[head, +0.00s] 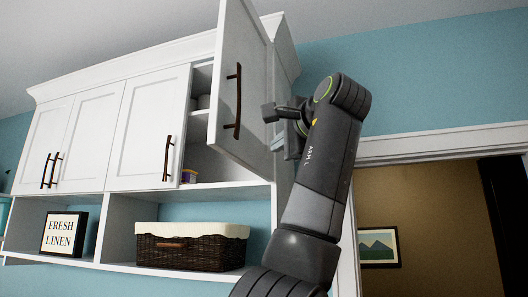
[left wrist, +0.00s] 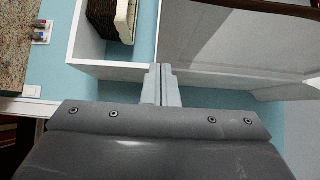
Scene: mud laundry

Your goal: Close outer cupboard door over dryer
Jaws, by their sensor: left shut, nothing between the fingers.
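The outer cupboard door (head: 225,105) is a white panel with a dark bar handle (head: 238,101). It stands open at the right end of the wall cabinet, and part of the cabinet interior shows to its left. My left gripper (head: 272,113) is at the right side of the door, near its panel; I cannot tell whether it touches. In the left wrist view the gripper's fingers (left wrist: 162,85) are together and empty, with the white door panel (left wrist: 235,40) to their upper right. The dryer and my right gripper are not in view.
The other cabinet doors (head: 87,140) to the left are shut. Below them, an open shelf holds a lined wicker basket (head: 190,248) and a "FRESH LINEN" sign (head: 64,233). A small container (head: 188,176) sits inside the open cupboard. A doorway (head: 430,220) opens at the right.

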